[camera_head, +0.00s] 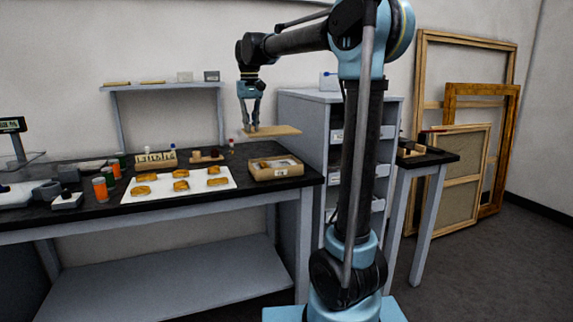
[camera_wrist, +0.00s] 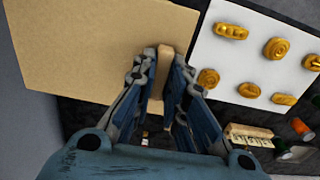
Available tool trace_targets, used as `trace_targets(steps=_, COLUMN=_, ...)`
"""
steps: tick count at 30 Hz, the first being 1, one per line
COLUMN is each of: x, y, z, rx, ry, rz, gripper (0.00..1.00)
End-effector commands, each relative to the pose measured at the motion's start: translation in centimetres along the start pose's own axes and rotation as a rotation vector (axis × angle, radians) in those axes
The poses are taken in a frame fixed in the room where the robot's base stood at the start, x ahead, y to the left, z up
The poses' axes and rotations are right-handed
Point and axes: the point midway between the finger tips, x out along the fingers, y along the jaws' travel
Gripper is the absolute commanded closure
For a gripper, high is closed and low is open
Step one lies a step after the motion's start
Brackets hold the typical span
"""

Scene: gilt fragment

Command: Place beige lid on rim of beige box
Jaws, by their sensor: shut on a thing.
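The beige lid (camera_head: 272,131) is a flat board held level in the air above the table. My gripper (camera_head: 252,126) points down and is shut on the lid's raised grip. In the wrist view the lid (camera_wrist: 85,45) fills the upper left and its grip bar (camera_wrist: 160,75) is between my fingers (camera_wrist: 160,88). The open beige box (camera_head: 275,170) stands at the right end of the black table, with something golden inside it. It is below and slightly right of the lid, with a clear gap between them. In the wrist view I cannot make out the box; the lid probably hides it.
A white sheet (camera_head: 155,192) with several golden ornaments lies left of the box. Orange jars (camera_head: 101,189) and a small rack (camera_head: 155,159) stand farther left and behind. A grey drawer cabinet (camera_head: 305,115) stands close to the right of the box.

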Motion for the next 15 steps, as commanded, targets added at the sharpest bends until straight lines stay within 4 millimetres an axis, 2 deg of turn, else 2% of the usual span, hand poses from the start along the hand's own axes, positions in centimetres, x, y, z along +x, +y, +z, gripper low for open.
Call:
trace_targets(steps=10, x=0.0, y=-0.2, z=0.0, rx=-0.002, ry=0.000, rz=0.000, gripper=1.00)
trace_targets(steps=15, x=1.4, y=0.6, z=0.4, rx=-0.001, ry=-0.001, rz=0.002, gripper=1.00)
